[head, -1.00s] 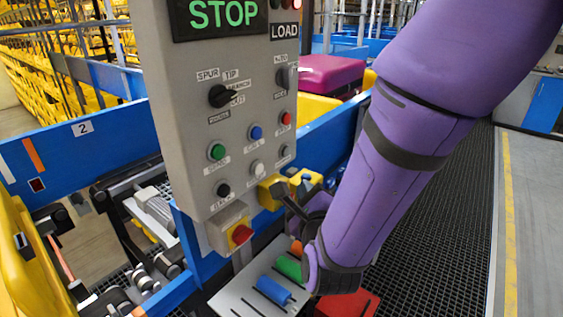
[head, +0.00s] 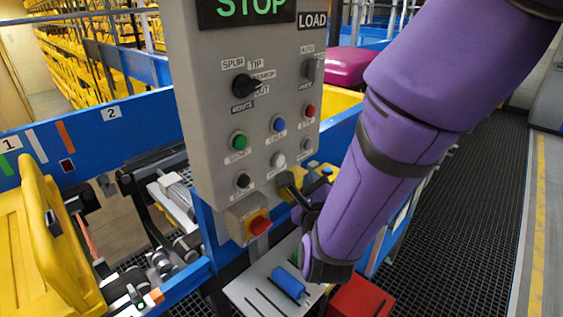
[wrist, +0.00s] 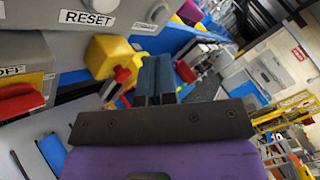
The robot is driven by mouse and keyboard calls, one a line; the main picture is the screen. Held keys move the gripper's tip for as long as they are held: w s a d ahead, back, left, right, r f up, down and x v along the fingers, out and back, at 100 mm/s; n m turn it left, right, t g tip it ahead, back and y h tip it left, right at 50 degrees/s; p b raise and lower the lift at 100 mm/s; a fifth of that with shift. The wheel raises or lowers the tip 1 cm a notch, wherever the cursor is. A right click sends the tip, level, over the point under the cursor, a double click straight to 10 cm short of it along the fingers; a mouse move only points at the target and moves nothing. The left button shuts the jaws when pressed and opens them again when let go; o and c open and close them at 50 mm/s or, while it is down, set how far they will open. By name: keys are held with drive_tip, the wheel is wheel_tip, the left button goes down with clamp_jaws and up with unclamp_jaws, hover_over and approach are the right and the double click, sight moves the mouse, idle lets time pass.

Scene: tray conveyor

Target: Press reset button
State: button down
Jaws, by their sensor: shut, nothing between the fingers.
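The grey control panel (head: 190,150) fills the middle of the head view. Its lower part has green, blue, red, black, white and grey buttons. The white button (head: 278,160) looks like the reset button, but its label is too small to read there. In the wrist view a RESET label (wrist: 87,19) is readable at the top left, with a pale button (wrist: 98,4) cut off at the frame edge above it. My gripper (head: 284,180) is shut and empty, just below and right of the white button, not visibly touching it. Its fingers also show in the wrist view (wrist: 155,75).
A yellow box with a red knob (head: 259,227) hangs under the panel. Below it is a grey shelf (head: 245,290) with a blue cylinder (head: 289,283). A red box (head: 360,300) stands beside the shelf. Blue conveyor rails (head: 90,135) run behind. Dark grated floor lies right.

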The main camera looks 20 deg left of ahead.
drive_tip(key=shift+w+a, duration=0.3)
drive_tip(key=shift+a, duration=0.5)
drive_tip(key=shift+w+a, duration=0.35)
drive_tip(key=shift+a, duration=0.4)
drive_tip(key=shift+w+a, duration=0.3)
drive_tip(key=shift+a, duration=0.5)
drive_tip(key=shift+a, duration=0.1)
drive_tip(key=shift+w+a, duration=0.15)
drive_tip(key=shift+a, duration=0.15)
drive_tip(key=shift+w+a, duration=0.2)
drive_tip(key=shift+a, duration=0.3)
idle(1.0)
drive_tip(key=shift+d, duration=0.15)
drive_tip(key=shift+s+d, duration=0.35)
drive_tip(key=shift+d, duration=0.4)
drive_tip(key=shift+s+d, duration=0.3)
drive_tip(key=shift+d, duration=0.45)
drive_tip(key=shift+s+d, duration=0.35)
drive_tip(key=shift+d, duration=0.45)
drive_tip(key=shift+s+d, duration=0.3)
drive_tip(key=shift+d, duration=0.45)
drive_tip(key=shift+r, duration=0.1)
